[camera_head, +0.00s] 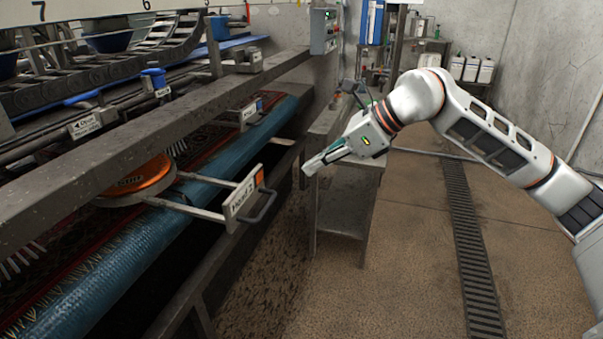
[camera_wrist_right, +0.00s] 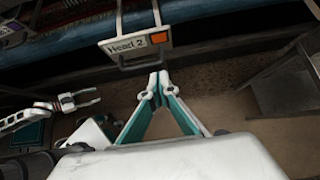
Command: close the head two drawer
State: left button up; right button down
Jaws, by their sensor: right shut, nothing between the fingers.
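The head two drawer (camera_head: 243,193) stands pulled out from under the long dark beam on two pale rails. Its white front plate reads "Head 2", with an orange patch and a dark bar handle (camera_head: 263,207). The plate also shows at the top of the right wrist view (camera_wrist_right: 135,45). My right gripper (camera_head: 308,168) is shut and empty, to the right of the handle and apart from it. In the right wrist view its fingertips (camera_wrist_right: 158,78) meet just below the handle. My left gripper (camera_wrist_right: 92,97) shows small at the left of that view, fingers apart and empty.
A metal table (camera_head: 345,195) stands close behind my right gripper. The brown floor (camera_head: 410,260) with a drain grate is clear.

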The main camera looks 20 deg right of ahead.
send_near(253, 198)
jog(key=v, duration=0.4)
pick_arm(q)
jog(key=shift+s, duration=0.15)
pick_arm(e)
jog(key=x, duration=1)
pick_arm(q)
jog(key=shift+r+p, duration=0.1)
jog(key=shift+p, duration=0.2)
pick_arm(e)
jog(key=shift+a, duration=0.1)
